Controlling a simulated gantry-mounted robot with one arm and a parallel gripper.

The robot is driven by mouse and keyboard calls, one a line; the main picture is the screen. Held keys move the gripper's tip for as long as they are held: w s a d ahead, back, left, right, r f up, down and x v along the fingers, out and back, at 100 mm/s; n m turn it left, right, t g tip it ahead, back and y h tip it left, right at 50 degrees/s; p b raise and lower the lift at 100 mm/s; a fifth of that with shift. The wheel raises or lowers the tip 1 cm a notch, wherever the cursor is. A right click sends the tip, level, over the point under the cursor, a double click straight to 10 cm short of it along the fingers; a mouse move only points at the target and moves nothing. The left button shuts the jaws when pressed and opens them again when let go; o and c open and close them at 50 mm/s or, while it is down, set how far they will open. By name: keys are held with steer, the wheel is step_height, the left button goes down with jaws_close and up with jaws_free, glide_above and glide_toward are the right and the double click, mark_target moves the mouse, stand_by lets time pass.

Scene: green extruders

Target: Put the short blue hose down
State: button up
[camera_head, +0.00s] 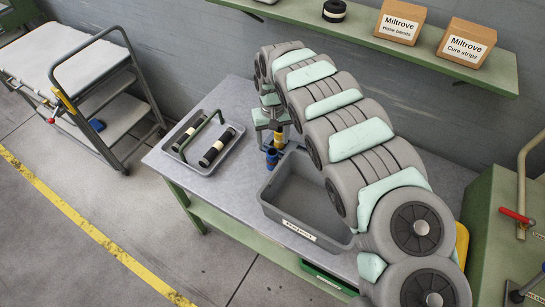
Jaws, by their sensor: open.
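A short blue hose (272,158) stands upright by the far left corner of the grey bin. It is small in view, and a yellow piece (278,140) shows just behind it, under my gripper. My gripper (273,132) is open at the end of my arm, just above and behind the blue hose. The fingertips are small and partly hidden, so I cannot tell whether they touch it.
A grey bin (270,208) labelled "Reject" stands on the grey table (237,100). A handled tray (190,165) with black hoses, each with a pale band, lies left. A shelf (360,38) with Miltrove boxes runs behind. A trolley (110,150) stands far left. Table between tray and bin is clear.

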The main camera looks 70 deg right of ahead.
mark_target(273, 158)
steer(key=f+n+p, duration=0.1)
steer(key=n, duration=0.2)
steer(key=f+n+p, duration=0.1)
steer(key=f+n, duration=0.1)
steer(key=n, duration=0.1)
steer(key=f+n+p, duration=0.1)
steer(key=f+n, duration=0.1)
steer(key=n, duration=0.1)
steer(key=shift+a+p, duration=0.3)
steer(key=shift+a, duration=0.1)
steer(key=shift+w+d+f+b, duration=0.1)
steer(key=shift+d+f, duration=0.05)
steer(key=shift+f, duration=0.7)
steer(key=shift+w+d+f+b, duration=0.1)
steer(key=shift+d+f, duration=0.05)
steer(key=shift+f, duration=0.65)
steer(key=shift+d+f+b, duration=0.1)
steer(key=shift+d+f, duration=0.05)
steer(key=shift+f, duration=0.7)
steer(key=shift+s+f, duration=0.15)
steer(key=shift+f, duration=0.45)
steer(key=shift+c, duration=0.3)
jaws_close()
